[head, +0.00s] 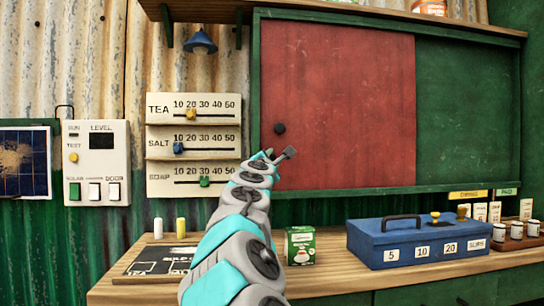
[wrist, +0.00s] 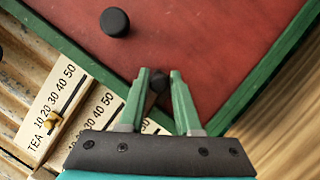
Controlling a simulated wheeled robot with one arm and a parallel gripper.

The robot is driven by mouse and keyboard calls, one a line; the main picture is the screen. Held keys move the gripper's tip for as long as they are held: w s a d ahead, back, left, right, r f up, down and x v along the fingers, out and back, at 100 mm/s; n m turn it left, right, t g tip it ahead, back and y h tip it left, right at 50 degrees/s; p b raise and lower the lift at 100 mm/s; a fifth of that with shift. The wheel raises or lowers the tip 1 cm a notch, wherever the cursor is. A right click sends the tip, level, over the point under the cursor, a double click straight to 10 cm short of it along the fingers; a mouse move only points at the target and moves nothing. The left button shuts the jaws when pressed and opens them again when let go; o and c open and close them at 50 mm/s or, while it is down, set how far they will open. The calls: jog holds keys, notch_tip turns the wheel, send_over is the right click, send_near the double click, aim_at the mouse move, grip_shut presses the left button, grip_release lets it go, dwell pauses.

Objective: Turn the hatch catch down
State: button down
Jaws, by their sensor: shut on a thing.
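The red sliding hatch panel (head: 335,95) stands in a green frame, and it also fills the upper part of the wrist view (wrist: 215,40). My gripper (head: 269,154) is at the lower left part of the panel. In the wrist view, the two green fingers of my gripper (wrist: 159,76) are closed around a small dark piece, which looks like the hatch catch (wrist: 158,83). Most of the catch is hidden by the fingers, and I cannot tell which way it points. A round black knob (head: 279,128) sits on the panel above my gripper; it also shows in the wrist view (wrist: 115,22).
Slider boards marked TEA (head: 163,110), SALT and SOAP are left of the hatch. A control box (head: 97,165) hangs further left. On the wooden counter (head: 330,270) stand a green-white box (head: 300,246), a blue cash box (head: 418,240) and several small cups.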

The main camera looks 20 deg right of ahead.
jog(key=shift+f+m+g, duration=0.4)
jog(key=shift+m+g, duration=0.1)
jog(key=shift+m, duration=0.5)
jog(key=c, duration=0.7)
grip_release()
jog(key=shift+a, duration=0.1)
jog(key=shift+b+v, duration=0.4)
jog(key=shift+v, duration=3.5)
